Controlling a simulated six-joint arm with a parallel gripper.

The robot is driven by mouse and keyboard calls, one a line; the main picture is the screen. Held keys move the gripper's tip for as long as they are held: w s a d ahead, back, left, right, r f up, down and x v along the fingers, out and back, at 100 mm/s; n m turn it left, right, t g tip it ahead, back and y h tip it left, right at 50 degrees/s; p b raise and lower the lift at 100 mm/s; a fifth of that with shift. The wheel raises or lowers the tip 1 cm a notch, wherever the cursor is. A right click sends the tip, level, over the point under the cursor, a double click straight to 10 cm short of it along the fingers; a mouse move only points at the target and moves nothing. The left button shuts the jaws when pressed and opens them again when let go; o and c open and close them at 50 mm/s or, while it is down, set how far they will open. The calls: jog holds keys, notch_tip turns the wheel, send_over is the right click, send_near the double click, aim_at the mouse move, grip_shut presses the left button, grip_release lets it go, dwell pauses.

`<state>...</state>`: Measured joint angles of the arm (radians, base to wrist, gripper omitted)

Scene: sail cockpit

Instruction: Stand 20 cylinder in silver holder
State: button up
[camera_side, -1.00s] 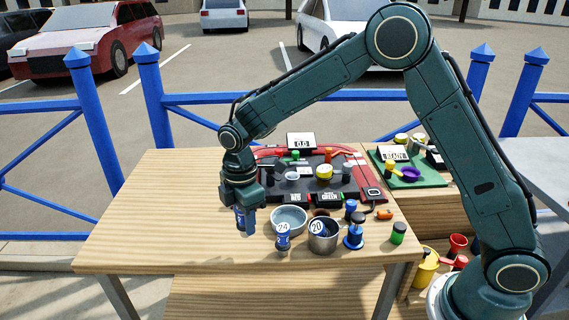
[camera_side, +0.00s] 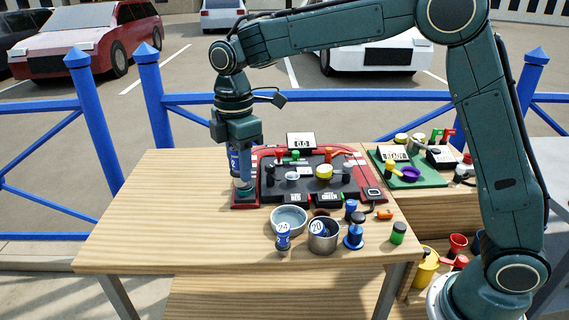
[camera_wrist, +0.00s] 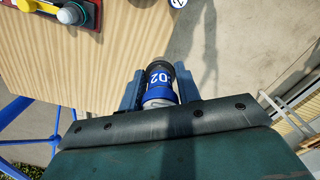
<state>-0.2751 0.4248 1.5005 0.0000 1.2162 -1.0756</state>
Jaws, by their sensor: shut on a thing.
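My gripper (camera_side: 241,172) is shut on a blue cylinder (camera_side: 233,160), held raised over the left end of the red tray. In the wrist view the cylinder (camera_wrist: 160,80) sits between the fingers, with white lettering on its blue band and a dark end; no number tag can be read on it. The silver holder (camera_side: 324,243) stands near the table's front edge. A round white 20 tag (camera_side: 317,227) shows at its mouth, on a blue cylinder that appears to lean in it. Its lower part is hidden.
A blue cylinder tagged apparently 24 (camera_side: 283,237) stands left of the holder. Behind them is a grey bowl (camera_side: 289,221). A blue stand (camera_side: 353,238) and a green-black jar (camera_side: 398,233) are to the right. The table's left side (camera_side: 160,210) is clear.

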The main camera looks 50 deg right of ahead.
dwell(0.5)
jog(key=w+d+f+m, duration=0.1)
jog(key=w+d+f, duration=0.1)
jog(key=d, duration=0.6)
jog(key=w+d+f+m, duration=0.2)
jog(key=w+d+f, duration=0.1)
jog(key=d, duration=0.6)
jog(key=w+d+f+m, duration=0.1)
jog(key=d+f, duration=0.3)
jog(key=d, duration=0.4)
jog(key=shift+w+d+f+m, duration=0.3)
jog(key=shift+w+d, duration=0.05)
jog(key=shift+w, duration=0.5)
jog(key=shift+f, duration=0.15)
jog(key=shift+f, duration=2.7)
jog(key=shift+f, duration=0.35)
dwell(1.0)
